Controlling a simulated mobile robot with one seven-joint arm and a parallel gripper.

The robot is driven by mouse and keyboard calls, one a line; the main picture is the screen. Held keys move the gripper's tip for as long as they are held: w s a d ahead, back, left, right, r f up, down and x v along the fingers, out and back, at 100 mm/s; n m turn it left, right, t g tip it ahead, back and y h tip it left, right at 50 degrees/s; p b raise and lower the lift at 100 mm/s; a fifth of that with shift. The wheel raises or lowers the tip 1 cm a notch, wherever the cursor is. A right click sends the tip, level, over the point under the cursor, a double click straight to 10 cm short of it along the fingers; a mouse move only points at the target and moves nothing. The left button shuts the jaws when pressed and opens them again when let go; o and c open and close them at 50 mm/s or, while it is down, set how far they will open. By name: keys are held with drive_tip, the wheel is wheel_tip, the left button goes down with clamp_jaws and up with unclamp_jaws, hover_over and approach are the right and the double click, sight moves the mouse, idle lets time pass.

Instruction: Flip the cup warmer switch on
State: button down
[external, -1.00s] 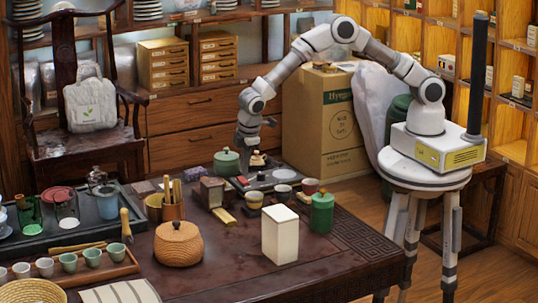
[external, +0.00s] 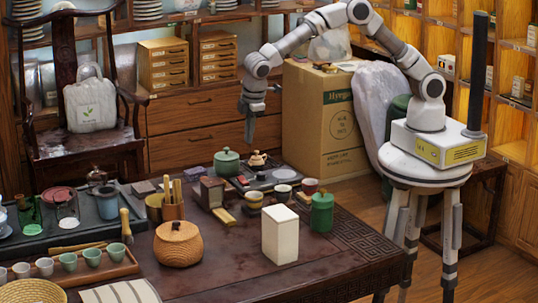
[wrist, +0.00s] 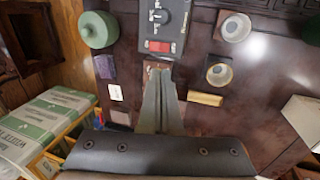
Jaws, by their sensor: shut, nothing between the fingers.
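The cup warmer (wrist: 174,18) is a dark panel with a round knob and a red rocker switch (wrist: 158,46), at the top of the wrist view. I cannot tell which way the switch is set. In the external view the warmer (external: 243,184) lies on the far part of the table, partly behind other items. My gripper (external: 249,142) hangs above the table's far edge, pointing down and clear of the table. In the wrist view my gripper (wrist: 160,72) has its fingers together and empty, with the tips just below the switch in the picture.
A green lidded pot (external: 227,162) and a small teapot (external: 259,161) stand near the warmer. Cups (external: 283,192), a yellow bar (external: 224,216), a green canister (external: 322,212) and a white box (external: 280,235) stand nearer. A cardboard carton (external: 322,120) stands behind the table.

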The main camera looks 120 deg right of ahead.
sight(242, 178)
drive_tip(key=shift+f, duration=0.1)
drive_tip(key=d+b, duration=0.1)
drive_tip(key=b, duration=0.4)
drive_tip(key=shift+s+h+b, duration=0.1)
drive_tip(key=shift+h+b, duration=0.3)
drive_tip(key=shift+r, duration=0.2)
drive_tip(key=shift+f, duration=0.1)
drive_tip(key=b+x, duration=0.2)
drive_tip(key=x, duration=1.1)
drive_tip(key=shift+f, duration=0.15)
drive_tip(key=shift+d+f, duration=0.15)
drive_tip(key=shift+f, duration=0.1)
